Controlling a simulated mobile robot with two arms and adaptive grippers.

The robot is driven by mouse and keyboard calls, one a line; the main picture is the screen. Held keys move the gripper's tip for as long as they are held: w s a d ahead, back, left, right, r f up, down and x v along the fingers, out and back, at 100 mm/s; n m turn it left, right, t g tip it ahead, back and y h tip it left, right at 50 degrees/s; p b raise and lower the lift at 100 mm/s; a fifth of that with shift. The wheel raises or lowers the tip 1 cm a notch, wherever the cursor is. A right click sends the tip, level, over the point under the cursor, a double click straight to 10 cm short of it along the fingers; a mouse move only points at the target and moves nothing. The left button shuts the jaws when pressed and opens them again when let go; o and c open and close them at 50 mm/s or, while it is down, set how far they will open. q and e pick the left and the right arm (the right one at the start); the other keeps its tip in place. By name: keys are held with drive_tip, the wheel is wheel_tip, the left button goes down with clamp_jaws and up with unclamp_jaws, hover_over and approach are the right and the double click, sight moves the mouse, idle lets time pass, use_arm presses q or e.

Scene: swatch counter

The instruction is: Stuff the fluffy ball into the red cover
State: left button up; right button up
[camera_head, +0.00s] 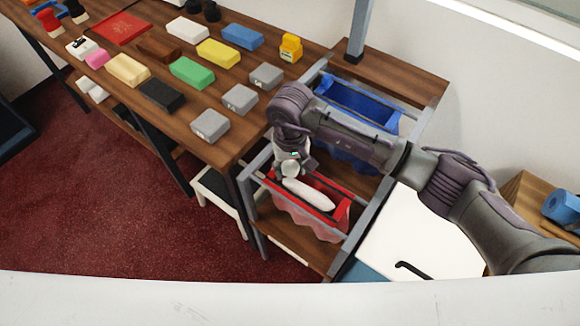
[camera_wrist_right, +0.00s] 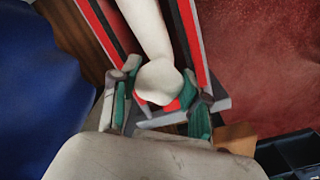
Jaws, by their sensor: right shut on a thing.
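The fluffy ball (camera_head: 308,194) shows as a smooth, long white bundle, not a round ball. It lies lengthwise in the mouth of the red cover (camera_head: 338,212), a red-rimmed pouch hanging in the metal rack. My right gripper (camera_head: 290,172) is over the cover's far left end. In the right wrist view my right gripper (camera_wrist_right: 160,100) is shut on the bundle's rounded near end (camera_wrist_right: 155,78), a green-padded finger on each side. The red cover's rims (camera_wrist_right: 190,40) run along both sides of the bundle. The bundle's underside is hidden. My left gripper is not in view.
A blue cover (camera_head: 360,100) hangs behind the red one, partly behind my right arm. The wooden counter (camera_head: 215,150) at left holds several coloured blocks. A metal post (camera_head: 358,30) rises at the back. A white surface (camera_head: 415,245) lies right of the rack.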

drive_tip(key=o, duration=0.8)
drive_tip(key=shift+o, duration=0.2)
drive_tip(key=o, duration=0.4)
drive_tip(key=shift+r, duration=0.1)
drive_tip(key=shift+r+p, duration=0.9)
drive_tip(key=shift+r, duration=2)
